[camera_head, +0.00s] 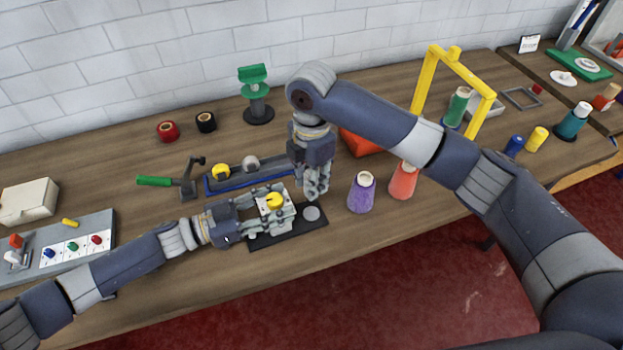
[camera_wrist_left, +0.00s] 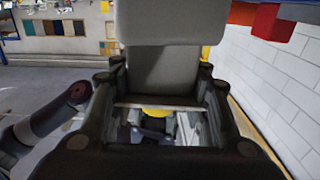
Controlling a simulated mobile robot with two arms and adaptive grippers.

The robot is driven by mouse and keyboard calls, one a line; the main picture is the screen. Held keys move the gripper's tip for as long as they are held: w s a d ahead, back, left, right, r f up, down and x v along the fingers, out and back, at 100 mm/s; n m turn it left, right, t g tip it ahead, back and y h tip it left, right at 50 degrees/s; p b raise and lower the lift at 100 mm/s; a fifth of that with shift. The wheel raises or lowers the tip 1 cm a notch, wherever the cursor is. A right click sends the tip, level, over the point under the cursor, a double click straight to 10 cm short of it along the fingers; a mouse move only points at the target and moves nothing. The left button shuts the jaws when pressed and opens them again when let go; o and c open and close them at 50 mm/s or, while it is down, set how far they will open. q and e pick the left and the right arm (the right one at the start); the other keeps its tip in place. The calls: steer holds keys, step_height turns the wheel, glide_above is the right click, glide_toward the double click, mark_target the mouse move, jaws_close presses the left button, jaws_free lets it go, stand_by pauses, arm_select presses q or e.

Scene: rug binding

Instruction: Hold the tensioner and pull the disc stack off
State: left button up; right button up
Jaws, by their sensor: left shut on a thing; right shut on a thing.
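The tensioner is a pale block with a yellow knob (camera_head: 274,200) on top, on a dark base plate (camera_head: 262,242) near the bench's front edge. My left gripper (camera_head: 285,207) is shut on the tensioner, a finger on each side of it. A yellow part (camera_wrist_left: 155,112) shows between its fingers in the left wrist view. My right gripper (camera_head: 317,193) points down just to the right, above the plate's right part, and is shut on the disc stack, which its fingers mostly hide. A flat grey round piece (camera_head: 312,213) lies on the plate just below the fingertips.
A purple cone (camera_head: 362,192) and an orange cone (camera_head: 402,181) stand right of my right gripper. A yellow frame (camera_head: 420,82) stands back right.

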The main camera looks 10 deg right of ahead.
arm_select(q)
steer(key=o, duration=1.4)
steer(key=shift+o, duration=0.2)
steer(key=v, duration=1.2)
